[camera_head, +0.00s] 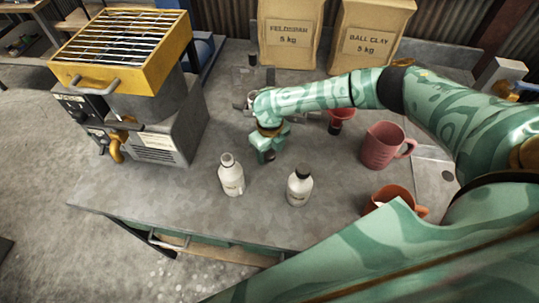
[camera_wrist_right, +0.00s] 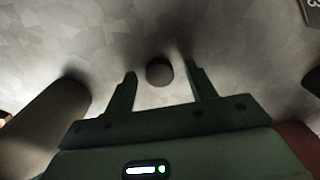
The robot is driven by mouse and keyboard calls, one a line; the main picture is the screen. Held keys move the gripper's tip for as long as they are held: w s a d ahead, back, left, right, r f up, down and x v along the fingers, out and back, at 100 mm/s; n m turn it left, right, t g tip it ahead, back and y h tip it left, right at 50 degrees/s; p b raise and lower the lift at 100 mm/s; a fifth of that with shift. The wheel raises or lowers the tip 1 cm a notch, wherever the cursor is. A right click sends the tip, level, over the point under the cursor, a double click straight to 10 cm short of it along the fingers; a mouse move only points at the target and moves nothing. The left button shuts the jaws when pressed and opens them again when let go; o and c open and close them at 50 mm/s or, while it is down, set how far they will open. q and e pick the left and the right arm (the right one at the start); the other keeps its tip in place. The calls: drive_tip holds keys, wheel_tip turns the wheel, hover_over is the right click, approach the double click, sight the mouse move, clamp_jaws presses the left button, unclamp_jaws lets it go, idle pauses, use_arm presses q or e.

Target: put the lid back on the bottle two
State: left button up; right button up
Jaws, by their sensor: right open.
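A pale bottle (camera_head: 231,178) with no dark lid on its neck stands upright on the grey table. A second pale bottle (camera_head: 299,188) stands to its right with a black lid on. I cannot read which is bottle two. My right gripper (camera_head: 265,155) points down just behind the bottles, low over the table. In the right wrist view, a dark round lid (camera_wrist_right: 159,71) lies on the table between the open fingers of this gripper (camera_wrist_right: 160,84), with gaps on both sides. A blurred bottle-like shape (camera_wrist_right: 52,122) is at the left. My left gripper is not in view.
A grey machine with a yellow grill top (camera_head: 122,50) stands at the table's left. A pink mug (camera_head: 382,146) and an orange mug (camera_head: 390,195) are at the right. Two paper bags (camera_head: 290,35) stand at the back. The table's front left is clear.

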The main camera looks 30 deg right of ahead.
sight(270, 154)
drive_tip(key=c, duration=1.1)
drive_tip(key=shift+o, duration=0.2)
wheel_tip(270, 154, up, 10)
drive_tip(key=p, duration=0.2)
